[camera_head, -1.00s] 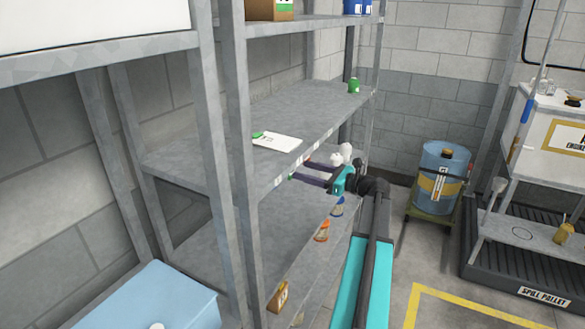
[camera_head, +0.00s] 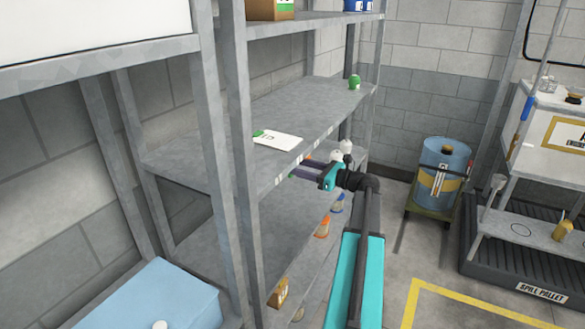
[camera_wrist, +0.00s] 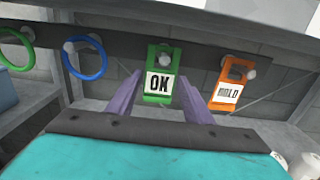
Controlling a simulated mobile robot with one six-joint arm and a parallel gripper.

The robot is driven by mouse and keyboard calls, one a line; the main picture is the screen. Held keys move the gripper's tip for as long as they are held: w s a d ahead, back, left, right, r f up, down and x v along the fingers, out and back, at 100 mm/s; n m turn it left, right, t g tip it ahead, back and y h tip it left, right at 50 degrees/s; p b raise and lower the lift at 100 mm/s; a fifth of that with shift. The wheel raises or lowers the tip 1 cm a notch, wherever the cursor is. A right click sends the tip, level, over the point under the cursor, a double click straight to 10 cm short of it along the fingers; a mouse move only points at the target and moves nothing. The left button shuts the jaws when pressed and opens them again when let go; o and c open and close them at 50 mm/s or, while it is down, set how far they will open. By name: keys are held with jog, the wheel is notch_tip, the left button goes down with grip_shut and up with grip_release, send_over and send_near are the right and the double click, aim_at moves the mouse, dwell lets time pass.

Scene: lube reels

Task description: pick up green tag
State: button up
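The green tag (camera_wrist: 161,73), marked OK, hangs from a white peg on a dark rail in the wrist view. My gripper (camera_wrist: 159,98) is open, with its two purple fingers apart on either side of the tag's lower part in the picture. I cannot tell whether the fingertips reach the tag's depth. In the head view, my gripper (camera_head: 297,168) is at the front edge of the middle shelf.
An orange tag (camera_wrist: 229,84) hangs close to the right of the green one. A blue ring (camera_wrist: 85,57) and a green ring (camera_wrist: 14,49) hang to the left. The middle shelf (camera_head: 310,108) carries a white sheet (camera_head: 280,140) and a green bottle (camera_head: 354,82).

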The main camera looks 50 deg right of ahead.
jog(key=c, duration=0.6)
jog(key=shift+c, duration=0.2)
jog(key=shift+r+b, duration=0.2)
jog(key=shift+b, duration=0.4)
jog(key=b+v, duration=0.4)
jog(key=v, duration=1.4)
jog(key=shift+r, duration=0.2)
